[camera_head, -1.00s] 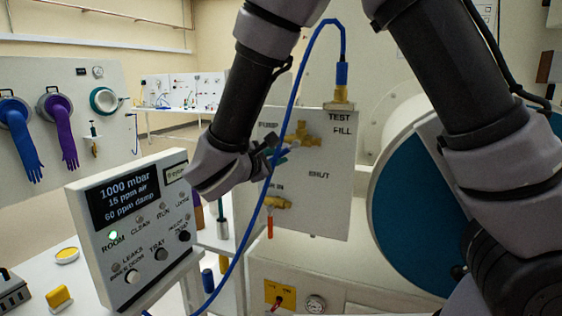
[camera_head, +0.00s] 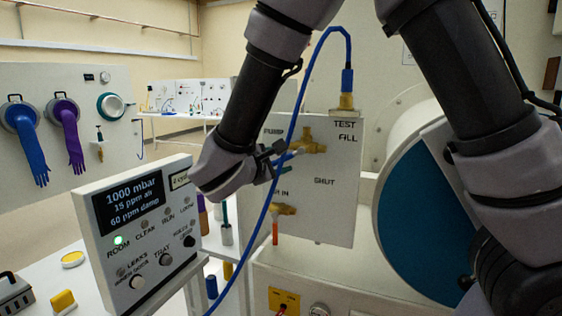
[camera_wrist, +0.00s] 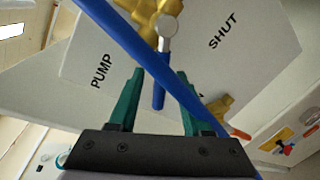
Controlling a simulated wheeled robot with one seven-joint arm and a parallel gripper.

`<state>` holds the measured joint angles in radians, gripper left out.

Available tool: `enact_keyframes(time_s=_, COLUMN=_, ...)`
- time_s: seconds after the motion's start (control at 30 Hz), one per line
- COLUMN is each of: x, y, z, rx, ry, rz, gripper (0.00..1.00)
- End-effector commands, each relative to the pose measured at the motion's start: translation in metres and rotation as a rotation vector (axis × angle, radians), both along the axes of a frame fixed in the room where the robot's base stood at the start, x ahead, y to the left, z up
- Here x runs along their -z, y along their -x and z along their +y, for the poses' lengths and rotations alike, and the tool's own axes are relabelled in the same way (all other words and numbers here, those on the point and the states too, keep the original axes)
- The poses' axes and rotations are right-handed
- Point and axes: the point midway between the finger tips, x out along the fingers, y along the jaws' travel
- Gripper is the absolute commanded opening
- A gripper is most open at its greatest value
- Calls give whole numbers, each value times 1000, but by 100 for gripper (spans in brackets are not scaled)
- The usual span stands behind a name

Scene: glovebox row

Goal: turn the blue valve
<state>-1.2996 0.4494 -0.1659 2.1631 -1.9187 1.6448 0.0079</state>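My gripper (camera_wrist: 160,76) has green fingers, one on each side of the handle, with visible gaps. It is open; I cannot tell how deep the handle sits between the fingers. In the head view my gripper (camera_head: 283,157) is at the valve's left, and the handle is partly hidden.
A blue hose (camera_head: 275,180) loops from the top fitting down past my gripper, and crosses close in front of the valve in the wrist view. Below is a brass valve with an orange handle (camera_head: 275,233). A control box (camera_head: 140,220) stands left; a round teal door (camera_head: 415,215) is right.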

Motion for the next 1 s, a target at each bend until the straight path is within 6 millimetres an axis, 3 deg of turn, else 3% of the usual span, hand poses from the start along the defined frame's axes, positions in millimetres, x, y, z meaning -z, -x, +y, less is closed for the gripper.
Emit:
enact_keyframes(time_s=0.37, x=-2, y=9, z=5, rx=-2, ry=0, rz=0, gripper=48)
enact_keyframes(time_s=0.73, x=-14, y=73, z=35, rx=-3, ry=-1, rz=-1, gripper=48)
enact_keyframes(time_s=1.0, x=-18, y=95, z=46, rx=0, ry=0, rz=0, gripper=48)
